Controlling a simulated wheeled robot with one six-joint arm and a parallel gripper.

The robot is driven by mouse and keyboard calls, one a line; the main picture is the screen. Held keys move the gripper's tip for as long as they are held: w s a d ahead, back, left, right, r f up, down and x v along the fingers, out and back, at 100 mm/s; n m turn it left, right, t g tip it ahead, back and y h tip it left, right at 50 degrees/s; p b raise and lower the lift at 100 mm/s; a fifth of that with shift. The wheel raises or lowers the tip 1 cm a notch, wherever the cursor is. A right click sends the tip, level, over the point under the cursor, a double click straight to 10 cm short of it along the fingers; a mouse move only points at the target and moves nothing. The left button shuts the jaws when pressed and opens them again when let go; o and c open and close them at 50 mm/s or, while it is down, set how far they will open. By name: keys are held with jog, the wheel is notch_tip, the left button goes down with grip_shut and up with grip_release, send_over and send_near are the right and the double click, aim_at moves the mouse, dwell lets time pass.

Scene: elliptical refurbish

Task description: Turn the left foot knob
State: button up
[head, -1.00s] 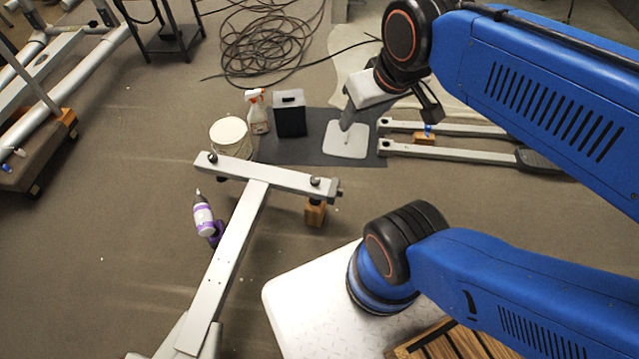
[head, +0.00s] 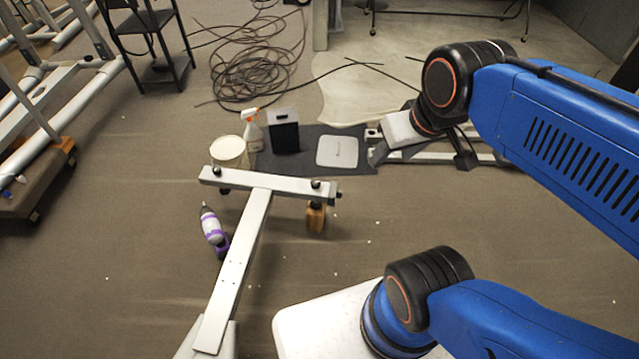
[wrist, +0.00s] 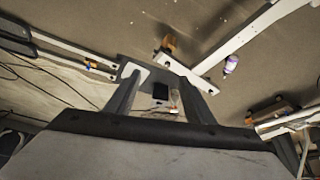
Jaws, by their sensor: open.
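A grey T-shaped metal frame (head: 245,245) lies on the floor. A dark knob (head: 217,171) sits near the left end of its crossbar, and another dark knob (head: 315,184) sits near the right end. My gripper (head: 422,158) is open and empty, raised to the right of the crossbar and apart from both knobs. In the wrist view its two fingers (wrist: 158,92) are spread, with the crossbar (wrist: 190,76) beyond them.
A wooden block (head: 316,217) stands under the crossbar's right end. A purple-and-white tool (head: 212,228) lies left of the beam. Coiled cable (head: 255,65) lies farther back.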

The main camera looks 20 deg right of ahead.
jog(key=shift+w, duration=1.6)
jog(key=m+g, duration=0.5)
send_over(316, 182)
notch_tip(316, 182, down, 28)
notch_tip(316, 182, down, 16)
jog(key=shift+a+f, duration=0.1)
jog(key=shift+f, duration=0.05)
jog(key=c, duration=1.1)
